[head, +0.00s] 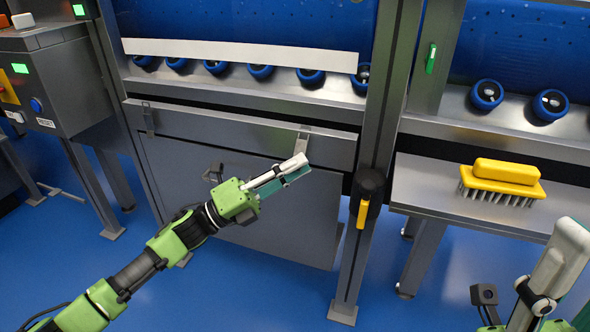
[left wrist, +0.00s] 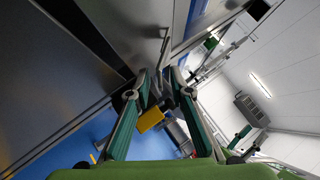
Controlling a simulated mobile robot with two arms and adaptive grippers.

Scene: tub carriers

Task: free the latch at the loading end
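A grey hinged panel (head: 240,130) runs across the machine front below the row of blue-rimmed cups. It has a small metal latch (head: 148,118) at its left end and another latch (head: 303,139) at its right end. My left gripper (head: 305,165) is just below the right latch, its fingers pointing right and slightly up. In the left wrist view its fingertips (left wrist: 160,77) are apart, with a thin metal latch part (left wrist: 164,45) just beyond and between them. Contact cannot be told. My right gripper (head: 560,265) is at the lower right, partly cut off.
A black rotary switch (head: 369,187) with a yellow handle (head: 361,214) is on the post right of the panel. A yellow brush (head: 505,174) lies on the steel shelf (head: 430,185). A control box (head: 50,85) stands at left. The blue floor in front is clear.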

